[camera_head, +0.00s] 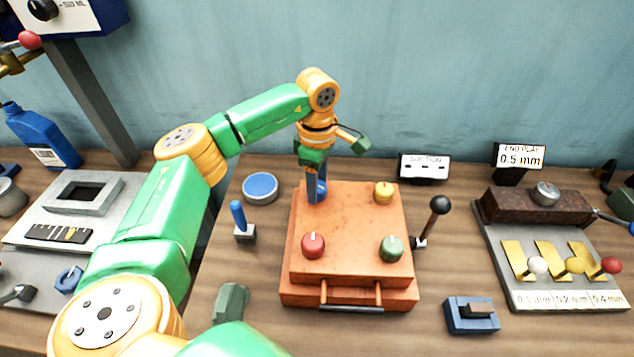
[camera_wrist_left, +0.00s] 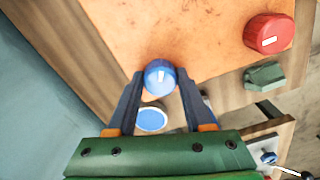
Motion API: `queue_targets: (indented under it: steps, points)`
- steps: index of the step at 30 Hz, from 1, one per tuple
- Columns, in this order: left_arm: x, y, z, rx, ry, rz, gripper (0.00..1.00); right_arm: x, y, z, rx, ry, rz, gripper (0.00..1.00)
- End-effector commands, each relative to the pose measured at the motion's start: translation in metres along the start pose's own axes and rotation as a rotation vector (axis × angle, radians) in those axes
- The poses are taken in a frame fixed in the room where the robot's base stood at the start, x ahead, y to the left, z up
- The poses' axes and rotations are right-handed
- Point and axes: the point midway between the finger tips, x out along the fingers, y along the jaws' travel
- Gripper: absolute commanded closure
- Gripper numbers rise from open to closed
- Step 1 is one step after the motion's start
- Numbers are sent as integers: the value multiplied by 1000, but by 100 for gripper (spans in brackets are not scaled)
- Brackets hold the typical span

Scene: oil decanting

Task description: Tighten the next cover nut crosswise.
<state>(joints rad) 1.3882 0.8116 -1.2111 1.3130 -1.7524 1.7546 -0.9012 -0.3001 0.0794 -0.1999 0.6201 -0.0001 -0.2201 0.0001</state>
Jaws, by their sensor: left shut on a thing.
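The orange cover (camera_head: 350,222) lies flat on the table, with a round nut at each corner. The red nut (camera_head: 312,245) is near left, the green nut (camera_head: 391,248) near right and the yellow nut (camera_head: 383,192) far right. The blue nut (camera_head: 321,187) is at the far left corner, mostly hidden by my left gripper (camera_head: 317,194) in the head view. In the left wrist view, the fingers of my left gripper (camera_wrist_left: 160,80) are shut on the sides of the blue nut (camera_wrist_left: 159,76), whose white mark shows. The red nut (camera_wrist_left: 269,34) is clear of it. My right gripper does not show.
A black-knobbed lever (camera_head: 437,206) stands right of the cover. A blue-handled tool (camera_head: 238,215), a round blue-topped dish (camera_head: 260,186) and a green block (camera_head: 231,301) are to its left. A blue block (camera_head: 471,314) and a gauge stand (camera_head: 548,283) are to the right.

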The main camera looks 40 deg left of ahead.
Motion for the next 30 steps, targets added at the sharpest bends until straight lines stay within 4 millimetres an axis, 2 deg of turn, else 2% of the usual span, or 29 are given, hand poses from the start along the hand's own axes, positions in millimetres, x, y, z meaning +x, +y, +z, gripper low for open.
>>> queue_targets:
  steps: [1, 2, 4, 5, 14, 24, 30]
  points:
    - [0, 0, 0, 2, -1, 2, 100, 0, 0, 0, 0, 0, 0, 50]
    - [0, 0, 0, 2, -1, 2, 41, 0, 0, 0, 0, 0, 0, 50]
    - [0, 0, 0, 2, 0, 1, 22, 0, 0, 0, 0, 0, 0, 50]
    - [0, 0, 0, 1, 0, 1, 19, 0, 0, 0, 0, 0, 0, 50]
    - [-3, 0, 0, 0, 0, 2, 19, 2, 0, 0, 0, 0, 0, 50]
    - [-65, 1, 1, 1, -1, 2, 19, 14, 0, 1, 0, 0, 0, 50]
    - [-71, 0, 1, 2, 0, 0, 19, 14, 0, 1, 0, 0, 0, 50]
